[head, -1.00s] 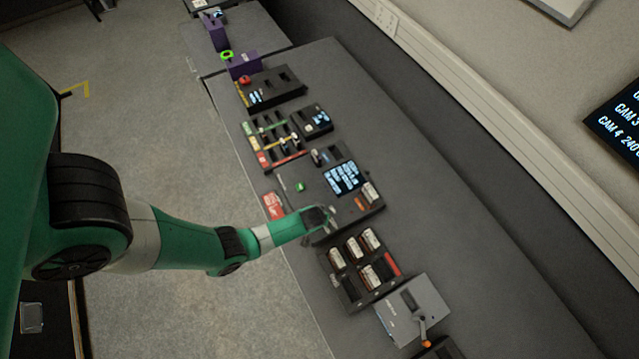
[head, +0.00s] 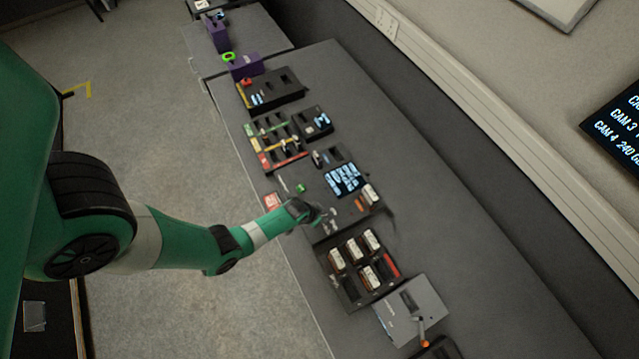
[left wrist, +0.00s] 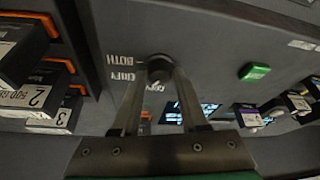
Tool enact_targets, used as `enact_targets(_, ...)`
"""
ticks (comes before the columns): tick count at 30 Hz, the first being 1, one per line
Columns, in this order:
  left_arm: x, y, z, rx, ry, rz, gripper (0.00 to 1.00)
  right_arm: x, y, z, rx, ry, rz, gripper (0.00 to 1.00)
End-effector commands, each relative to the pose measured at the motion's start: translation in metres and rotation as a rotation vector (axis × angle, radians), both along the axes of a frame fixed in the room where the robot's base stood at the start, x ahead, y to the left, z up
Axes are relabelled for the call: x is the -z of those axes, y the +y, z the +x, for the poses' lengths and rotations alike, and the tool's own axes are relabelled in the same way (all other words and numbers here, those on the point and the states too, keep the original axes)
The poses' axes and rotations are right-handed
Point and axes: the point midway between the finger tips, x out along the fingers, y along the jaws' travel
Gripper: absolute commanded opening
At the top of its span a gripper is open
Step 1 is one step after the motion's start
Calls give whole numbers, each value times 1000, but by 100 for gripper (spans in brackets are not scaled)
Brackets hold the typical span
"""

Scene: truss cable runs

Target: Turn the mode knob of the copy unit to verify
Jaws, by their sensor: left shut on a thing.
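The copy unit (head: 345,208) is a dark box with a lit text screen (head: 343,179), in the middle of the bench in the head view. Its dark round mode knob (left wrist: 159,66) shows in the left wrist view, beside white printed labels (left wrist: 122,68). One label reads BOTH; the others are partly hidden or hard to read. My left gripper (head: 322,213) is at the panel, its two fingers shut on the knob from both sides. The fingers hide part of the panel, and I cannot tell which label the knob points to.
The bench's right side (head: 440,210) is clear.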

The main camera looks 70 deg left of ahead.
Motion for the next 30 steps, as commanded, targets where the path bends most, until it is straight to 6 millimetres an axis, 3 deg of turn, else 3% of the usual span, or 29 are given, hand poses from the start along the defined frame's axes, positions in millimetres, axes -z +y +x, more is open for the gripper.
enact_targets(12, 1, 1, -1, 220, 2, 0, 0, 2, 0, 0, 0, 0, 0, 50)
enact_targets(29, 1, 1, -2, 256, 4, 0, 0, 3, 0, 0, 0, 0, 0, 50)
enact_targets(30, 1, 1, -2, 256, 4, 0, 50, 3, 0, 0, 0, 0, 0, 50)
